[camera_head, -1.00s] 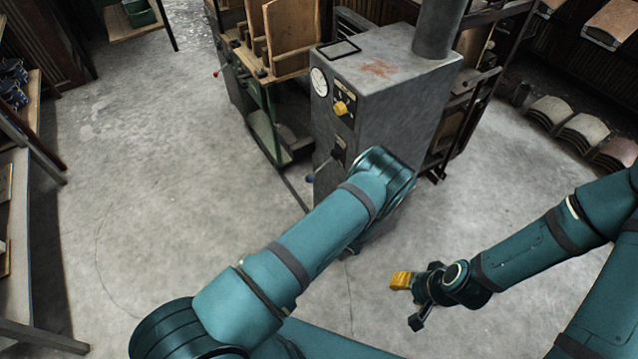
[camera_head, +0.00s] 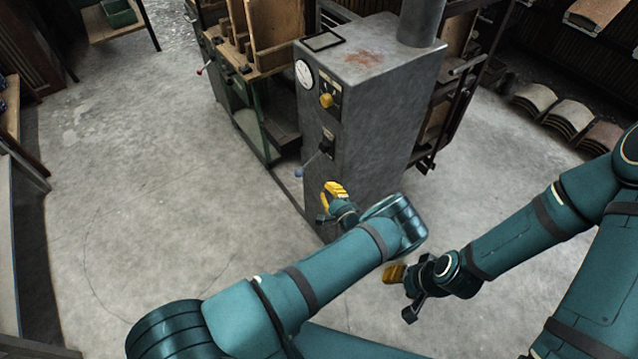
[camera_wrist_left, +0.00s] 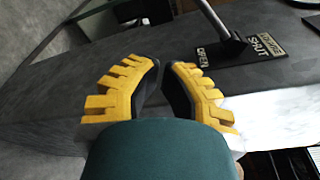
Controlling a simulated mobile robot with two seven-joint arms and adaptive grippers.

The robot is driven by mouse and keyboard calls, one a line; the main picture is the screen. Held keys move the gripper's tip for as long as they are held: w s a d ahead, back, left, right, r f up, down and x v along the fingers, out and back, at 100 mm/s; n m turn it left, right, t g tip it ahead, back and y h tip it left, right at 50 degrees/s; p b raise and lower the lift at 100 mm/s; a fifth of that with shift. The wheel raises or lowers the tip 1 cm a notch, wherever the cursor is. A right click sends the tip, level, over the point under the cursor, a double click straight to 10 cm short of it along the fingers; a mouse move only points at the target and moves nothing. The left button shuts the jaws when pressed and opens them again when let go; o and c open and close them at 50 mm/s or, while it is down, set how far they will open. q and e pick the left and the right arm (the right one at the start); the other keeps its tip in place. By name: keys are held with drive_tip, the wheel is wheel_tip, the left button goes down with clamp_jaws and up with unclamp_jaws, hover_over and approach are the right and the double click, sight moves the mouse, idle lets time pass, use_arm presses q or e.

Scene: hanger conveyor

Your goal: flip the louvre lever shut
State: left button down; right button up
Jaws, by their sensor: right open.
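The louvre lever (camera_head: 312,161) sticks out down and left from a dark plate (camera_head: 327,143) on the grey cabinet's front, ending in a blue knob (camera_head: 299,172). In the left wrist view the lever (camera_wrist_left: 213,18) runs up-left from the plate (camera_wrist_left: 245,52), with OPEN lettered at the plate's left and SHUT at its right; its knob is out of frame. My left gripper (camera_head: 327,191), with yellow ridged fingers, is below and right of the knob, apart from it. My right gripper (camera_head: 401,294) is open and empty, low in front of the cabinet.
The grey cabinet (camera_head: 375,110) carries a gauge (camera_head: 304,75) and a yellow knob (camera_head: 326,100) above the lever. A green-framed bench (camera_head: 250,125) with wooden boards stands to its left. The floor (camera_head: 150,180) at left is clear.

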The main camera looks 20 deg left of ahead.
sight(309, 163)
use_arm(q)
drive_tip(key=w+a+r, duration=0.1)
drive_tip(key=w+a, duration=0.2)
drive_tip(key=a, duration=0.5)
drive_tip(key=shift+w+b, duration=0.15)
drive_tip(key=shift+b, duration=0.2)
drive_tip(key=shift+w, duration=0.1)
